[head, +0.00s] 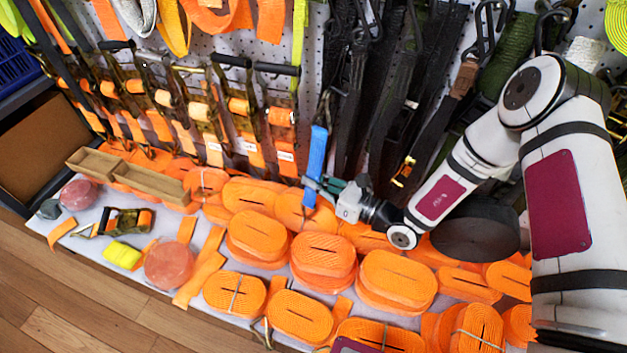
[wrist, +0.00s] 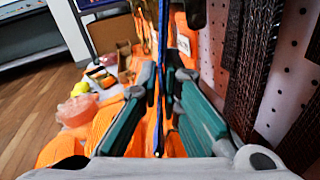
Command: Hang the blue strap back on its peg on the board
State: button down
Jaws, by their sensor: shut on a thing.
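The blue strap (head: 316,152) hangs upright in front of the board, just right of the ratchet straps. My gripper (head: 316,186) is shut on its lower part, above the orange rolls. In the wrist view the green fingers (wrist: 160,80) close on the strap (wrist: 162,40), which shows edge-on as a thin blue line. A dark piece shows at the strap's top in the head view. The white perforated board (head: 312,62) is behind it and also shows in the wrist view (wrist: 283,95). I cannot tell which peg is the strap's own, or whether the strap touches one.
Orange webbing rolls (head: 323,255) cover the shelf below my gripper. Orange ratchet straps (head: 240,105) hang to the left, and black straps (head: 400,90) hang close on the right. A wooden tray (head: 130,178) lies at the left. A dark round disc (head: 475,233) is under my arm.

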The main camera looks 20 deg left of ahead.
jog(key=c, duration=1.7)
grip_release()
jog(key=s+d, duration=0.2)
jog(key=d, duration=0.9)
jog(key=shift+s+d, duration=0.2)
jog(key=shift+d, duration=0.15)
